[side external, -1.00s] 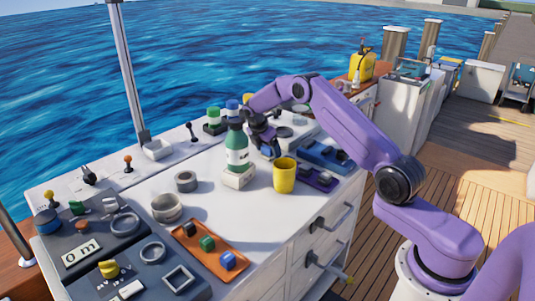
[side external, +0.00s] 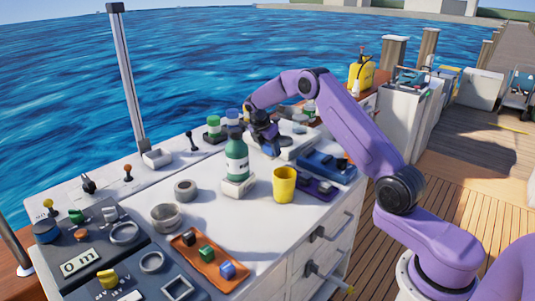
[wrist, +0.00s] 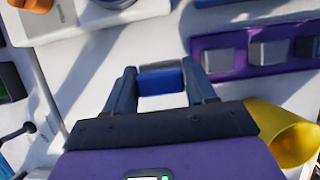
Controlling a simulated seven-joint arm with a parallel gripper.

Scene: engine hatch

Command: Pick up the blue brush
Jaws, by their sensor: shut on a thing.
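In the side external view my gripper (side external: 268,147) is over the back part of the white counter, behind the green bottle. The brush is mostly hidden by the fingers there. I cannot tell whether it is clear of the counter.
A green bottle (side external: 236,158) and a yellow cup (side external: 284,185) stand in front of my gripper. A blue tray (side external: 326,166) and a purple tray (wrist: 255,54) lie to its right. An orange tray (side external: 208,262) lies near the front of the white counter (side external: 228,208).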

